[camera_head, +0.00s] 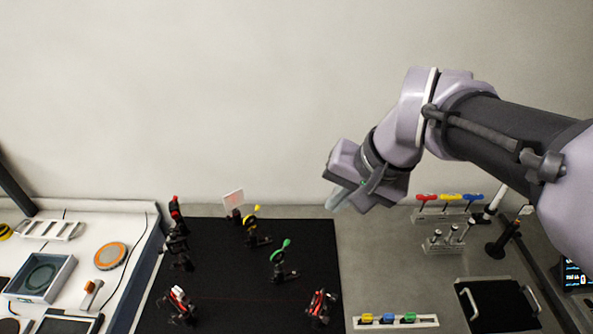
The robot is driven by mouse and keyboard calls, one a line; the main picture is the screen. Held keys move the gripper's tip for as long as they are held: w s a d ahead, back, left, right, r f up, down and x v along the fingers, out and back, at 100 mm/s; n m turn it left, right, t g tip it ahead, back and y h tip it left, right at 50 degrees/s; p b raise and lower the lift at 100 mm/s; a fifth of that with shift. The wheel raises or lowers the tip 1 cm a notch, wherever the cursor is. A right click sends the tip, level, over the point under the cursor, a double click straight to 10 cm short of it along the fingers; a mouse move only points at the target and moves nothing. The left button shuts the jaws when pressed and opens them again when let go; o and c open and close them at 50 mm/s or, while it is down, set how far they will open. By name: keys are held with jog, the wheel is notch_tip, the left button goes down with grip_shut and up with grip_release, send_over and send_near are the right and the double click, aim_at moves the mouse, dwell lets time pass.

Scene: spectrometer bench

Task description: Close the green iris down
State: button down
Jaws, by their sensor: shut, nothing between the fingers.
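The green iris (280,262) stands on the black breadboard (215,300), right of its middle. Its green part sits at the top on a dark post and base, tilted up to the right; the lever setting is too small to tell. My gripper (337,200) is in the air, above and to the right of the green iris, apart from it. It is shut and empty, with its fingers pointing down and left. Nothing covers the green iris in this view.
Red-marked mounts stand front left (180,303) and front right (319,305). A rack with red, yellow and blue handles (442,216) stands right. Breadboard around the green iris is mostly clear.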

jog(key=w+a+f+g+y, duration=0.1)
jog(key=w+f+g, duration=0.1)
jog(key=w+f, duration=0.65)
jog(key=g+y, duration=0.2)
jog(key=g, duration=0.1)
send_near(285, 244)
jog(key=w+d, duration=0.2)
jog(key=w, duration=0.4)
jog(key=shift+a+f+n, duration=0.1)
jog(key=shift+f+n, duration=0.1)
jog(key=shift+n, duration=0.1)
jog(key=s+a+f+b, duration=0.1)
jog(key=s+a+f, duration=0.3)
jog(key=f, duration=0.3)
jog(key=shift+a, duration=0.5)
